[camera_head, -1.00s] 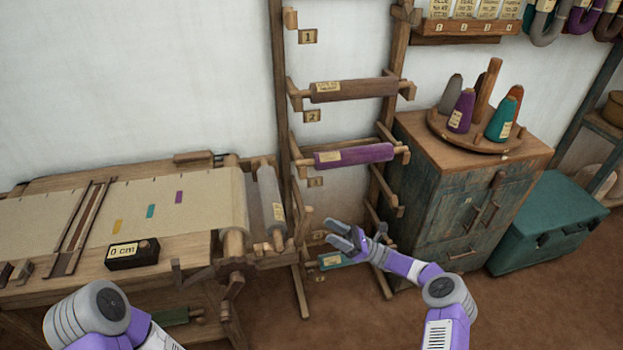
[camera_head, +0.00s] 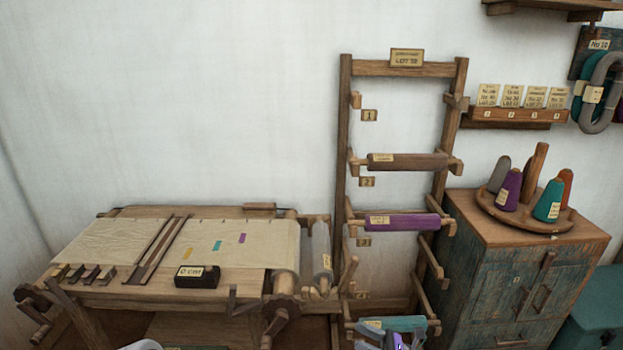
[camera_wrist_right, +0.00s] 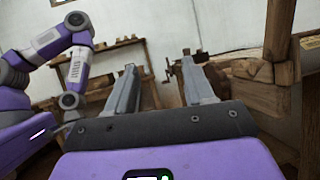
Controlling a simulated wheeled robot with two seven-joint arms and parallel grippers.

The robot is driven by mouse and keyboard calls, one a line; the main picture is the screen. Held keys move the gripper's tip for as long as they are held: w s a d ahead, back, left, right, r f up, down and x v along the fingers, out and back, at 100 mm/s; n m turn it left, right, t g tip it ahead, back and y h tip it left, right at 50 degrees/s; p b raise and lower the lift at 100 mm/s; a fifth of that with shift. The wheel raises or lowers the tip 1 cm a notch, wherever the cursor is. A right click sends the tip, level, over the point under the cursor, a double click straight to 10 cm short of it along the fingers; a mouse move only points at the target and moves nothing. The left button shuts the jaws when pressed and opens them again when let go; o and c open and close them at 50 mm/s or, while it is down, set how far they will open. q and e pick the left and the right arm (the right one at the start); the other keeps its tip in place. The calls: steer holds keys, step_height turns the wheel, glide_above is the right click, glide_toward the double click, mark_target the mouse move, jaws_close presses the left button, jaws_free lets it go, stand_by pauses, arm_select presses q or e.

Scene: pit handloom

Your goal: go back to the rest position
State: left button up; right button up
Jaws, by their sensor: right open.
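My right gripper (camera_head: 396,338) shows at the bottom edge of the head view, in front of the foot of the wooden roll rack (camera_head: 344,150). In the right wrist view its two fingers (camera_wrist_right: 159,64) stand wide apart with nothing between them. A teal roll (camera_head: 392,323) on the lowest part of the rack shows just above the gripper in the head view; I cannot tell how far apart they are in depth.
The loom (camera_head: 112,284) with its cloth (camera_head: 200,239) and a dark "0 cm" block (camera_head: 197,276) stands at left. The rack holds a brown roll (camera_head: 405,162) and a purple roll (camera_head: 402,222). A cabinet (camera_head: 490,290) with cones on a round stand (camera_head: 528,221) is at right.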

steer(key=s+a+f+n+g+h, duration=0.6)
steer(key=s+a+f+h, duration=0.5)
steer(key=s+f, duration=0.4)
arm_select(q)
steer(key=shift+w+r+p, duration=0.15)
steer(key=shift+r+p, duration=0.7)
steer(key=shift+r, duration=0.05)
arm_select(e)
steer(key=s+d+f+n+t+h, duration=0.1)
steer(key=s+d+f+n+h, duration=0.2)
steer(key=s+n, duration=0.3)
steer(key=s+d+f+n+t+h, duration=0.1)
steer(key=s+d+f+n+h, duration=0.1)
steer(key=s+n, duration=0.4)
steer(key=s+d+h, duration=0.1)
steer(key=h, duration=0.1)
steer(key=shift+s+d+f+n+h, duration=0.3)
steer(key=shift+s+f+h, duration=0.1)
